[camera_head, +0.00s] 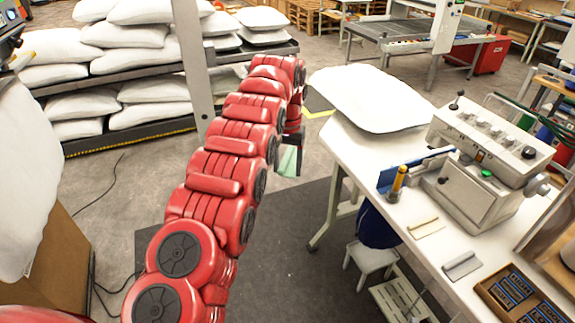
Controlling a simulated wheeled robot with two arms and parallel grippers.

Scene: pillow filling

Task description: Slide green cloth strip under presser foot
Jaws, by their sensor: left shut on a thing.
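My left arm reaches up through the middle of the view, and its gripper (289,150) is at its far end, partly hidden by the arm. The gripper is shut on the green cloth strip (289,162), a small pale green piece hanging below it. The strip is over the open floor, left of the white table and apart from it. The grey-white sewing machine (485,165) stands on the table at the right. I cannot make out its presser foot clearly. My right gripper is not in view.
The white table (350,150) carries a white pillow (370,97), a blue plate with a yellow-topped post (398,180), small flat pieces and a brown tray (525,300). Pillow racks (150,75) stand at the back left.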

